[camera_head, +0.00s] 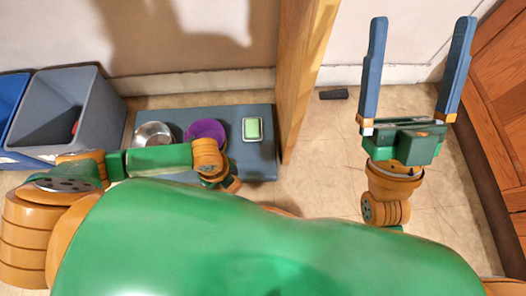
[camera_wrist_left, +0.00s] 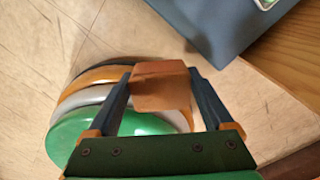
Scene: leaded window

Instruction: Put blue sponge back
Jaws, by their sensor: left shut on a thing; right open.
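My left gripper (camera_wrist_left: 160,76) is shut on an orange-brown block (camera_wrist_left: 162,88), seen in the left wrist view. The block is held between the two blue fingers, above the floor. In the head view my left arm reaches in front of a blue-grey platform, and its fingers are hidden. My right gripper (camera_head: 420,22) is open and empty, its fingers pointing up in the picture. A pale green sponge-like block (camera_head: 252,128) lies in a small metal-rimmed dish on the platform. I cannot make out any blue sponge.
The blue-grey platform (camera_head: 265,165) also carries a metal bowl (camera_head: 153,131) and a purple bowl (camera_head: 205,128). A grey bin (camera_head: 75,105) stands left, beside a blue one (camera_head: 10,95). A wooden panel edge (camera_head: 303,75) stands right of the platform. A small dark object (camera_head: 333,94) lies on the floor.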

